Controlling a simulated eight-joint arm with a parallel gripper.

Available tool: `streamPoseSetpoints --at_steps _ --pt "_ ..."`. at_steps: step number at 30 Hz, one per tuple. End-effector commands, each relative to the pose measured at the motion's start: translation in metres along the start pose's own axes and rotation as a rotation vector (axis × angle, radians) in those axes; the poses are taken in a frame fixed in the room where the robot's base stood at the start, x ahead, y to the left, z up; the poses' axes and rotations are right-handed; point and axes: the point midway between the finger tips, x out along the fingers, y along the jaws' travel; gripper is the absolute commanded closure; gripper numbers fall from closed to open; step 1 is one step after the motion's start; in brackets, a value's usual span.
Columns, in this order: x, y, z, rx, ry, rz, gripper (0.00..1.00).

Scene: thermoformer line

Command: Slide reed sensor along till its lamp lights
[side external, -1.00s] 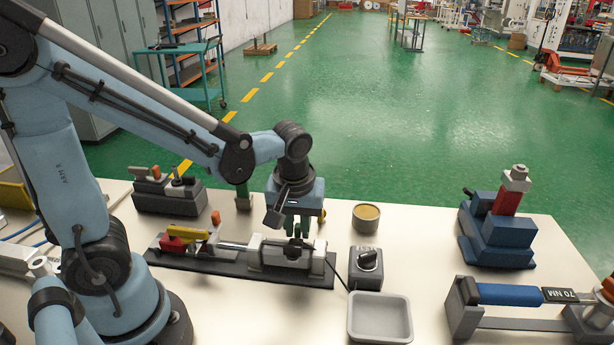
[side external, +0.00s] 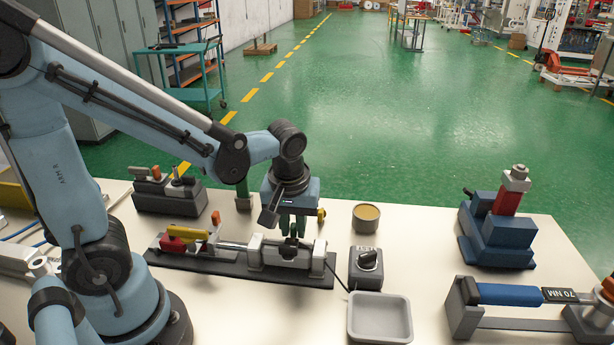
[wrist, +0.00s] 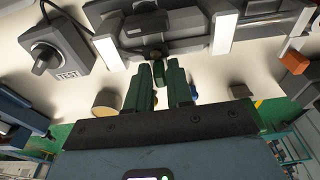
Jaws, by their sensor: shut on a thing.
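A pneumatic cylinder (side external: 267,252) with pale end blocks lies on a dark base plate (side external: 200,265); its rod points left. The cylinder also shows at the top of the wrist view (wrist: 180,27). My gripper (side external: 292,236) is over the cylinder body, fingers down. In the wrist view, its green fingers (wrist: 158,72) are shut on the small dark reed sensor (wrist: 155,55) at the cylinder's side. The fingers hide most of the sensor, and I cannot make out a lit lamp.
A grey box with a TEST knob (side external: 366,268) stands right of the cylinder, with a cable beside it. An empty grey tray (side external: 380,338) is in front, and a round tin (side external: 366,216) behind. A dark fixture (side external: 170,200) is back left. Blue fixtures (side external: 500,235) stand at the right.

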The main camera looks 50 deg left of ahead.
Motion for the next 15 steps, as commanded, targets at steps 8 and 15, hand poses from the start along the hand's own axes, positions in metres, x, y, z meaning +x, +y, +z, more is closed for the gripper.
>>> streamPoseSetpoints --at_steps 8,15 --pt "0.0001 -0.0013 0.0002 0.000 0.000 0.000 1.00" --pt "0.0001 -0.0039 0.0002 0.000 0.000 0.000 1.00"
